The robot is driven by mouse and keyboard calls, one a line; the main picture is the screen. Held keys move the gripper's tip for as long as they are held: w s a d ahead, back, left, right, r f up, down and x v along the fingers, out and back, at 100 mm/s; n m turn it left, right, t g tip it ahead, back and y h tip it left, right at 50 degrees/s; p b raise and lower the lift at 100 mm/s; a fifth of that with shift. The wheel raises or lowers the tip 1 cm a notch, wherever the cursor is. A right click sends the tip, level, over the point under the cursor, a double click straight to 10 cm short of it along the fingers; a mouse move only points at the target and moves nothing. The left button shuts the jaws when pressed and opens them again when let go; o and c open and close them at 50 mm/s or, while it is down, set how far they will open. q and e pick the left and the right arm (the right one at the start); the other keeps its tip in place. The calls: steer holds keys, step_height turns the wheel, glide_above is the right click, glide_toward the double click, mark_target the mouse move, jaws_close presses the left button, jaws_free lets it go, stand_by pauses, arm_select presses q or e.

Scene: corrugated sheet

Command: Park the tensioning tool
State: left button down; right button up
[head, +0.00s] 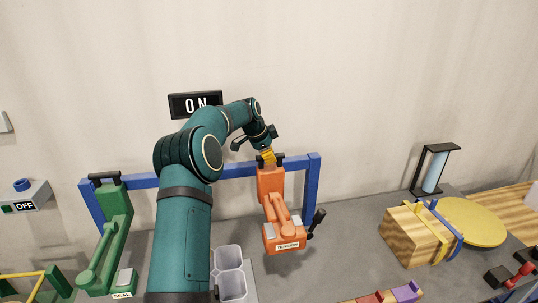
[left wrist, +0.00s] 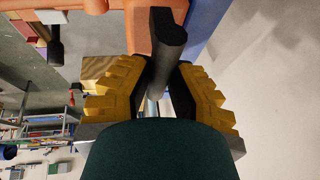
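The orange tensioning tool (head: 283,237), with a small label on its base, stands upright at the right part of the blue frame (head: 313,190). A black crossbar is at its top; it also shows in the left wrist view (left wrist: 168,45). My left gripper (head: 268,158) is at this top. Its yellow fingers (left wrist: 163,80) lie close on both sides of the black bar and look shut on it. The exact contact and how the tool sits on the frame are partly hidden. My right gripper is not in view.
A green tool (head: 112,230) labelled SEAL stands at the frame's left. Grey bins (head: 230,272) lie beside my arm. A strapped wooden box (head: 412,236), a yellow disc (head: 475,222) and a lamp-like stand (head: 433,170) are at right. An ON sign (head: 195,104) is on the wall.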

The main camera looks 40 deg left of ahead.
arm_select(q)
steer(key=shift+w+d+f, duration=0.15)
steer(key=shift+w+d, duration=0.05)
steer(key=shift+d, duration=0.1)
steer(key=c, duration=0.8)
jaws_free()
steer(key=shift+c, duration=0.2)
steer(key=shift+w, duration=0.2)
steer(key=shift+s, duration=0.1)
steer(key=shift+s+a+r, duration=0.15)
steer(key=shift+s+r, duration=0.05)
steer(key=shift+r, duration=0.3)
steer(key=d+v, duration=0.1)
steer(key=v, duration=1)
steer(key=shift+a, duration=0.4)
